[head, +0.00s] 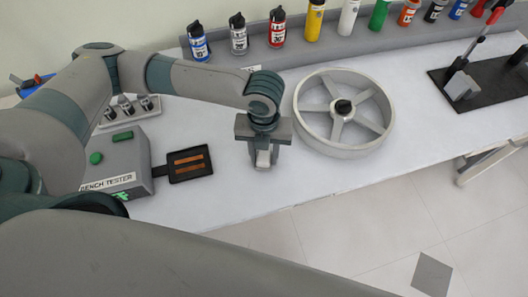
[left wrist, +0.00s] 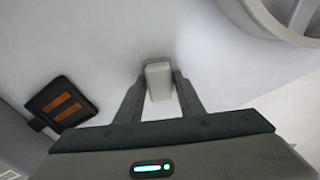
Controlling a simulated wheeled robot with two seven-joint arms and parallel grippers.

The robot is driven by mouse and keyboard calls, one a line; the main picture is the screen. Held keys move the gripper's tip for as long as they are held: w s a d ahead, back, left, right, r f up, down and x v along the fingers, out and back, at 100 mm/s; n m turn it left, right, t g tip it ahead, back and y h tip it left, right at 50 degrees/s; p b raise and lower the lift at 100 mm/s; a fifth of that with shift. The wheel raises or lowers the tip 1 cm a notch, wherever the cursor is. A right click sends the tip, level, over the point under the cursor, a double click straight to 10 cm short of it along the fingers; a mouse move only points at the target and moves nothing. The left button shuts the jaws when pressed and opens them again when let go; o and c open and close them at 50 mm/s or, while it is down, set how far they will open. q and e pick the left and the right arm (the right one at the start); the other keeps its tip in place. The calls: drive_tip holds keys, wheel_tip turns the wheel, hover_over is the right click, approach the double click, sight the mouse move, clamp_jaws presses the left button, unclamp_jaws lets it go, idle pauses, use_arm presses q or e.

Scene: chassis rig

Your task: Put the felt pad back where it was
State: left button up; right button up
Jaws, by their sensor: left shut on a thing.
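My left gripper (head: 263,157) is shut on a small pale grey block, which seems to be the felt pad (head: 263,159). It is over the white table, between the bench tester and the spoked wheel. In the left wrist view the pad (left wrist: 159,82) sits between the two dark fingers of the gripper (left wrist: 158,88), its far end sticking out past the tips. I cannot tell whether the pad touches the table. My right gripper is not in view.
The spoked wheel (head: 301,118) lies close to the right of the gripper. The bench tester (head: 121,167) and its dark plate with two copper strips (head: 189,164) are to the left. Several bottles, including a red one (head: 277,28), line the back ledge. The front table strip is clear.

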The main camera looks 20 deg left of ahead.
sight(264, 153)
use_arm(q)
drive_tip(key=shift+f, duration=0.1)
drive_tip(key=o, duration=0.9)
drive_tip(key=shift+o, duration=0.5)
wheel_tip(264, 153, up, 12)
drive_tip(key=b, duration=0.2)
drive_tip(key=shift+a, duration=0.1)
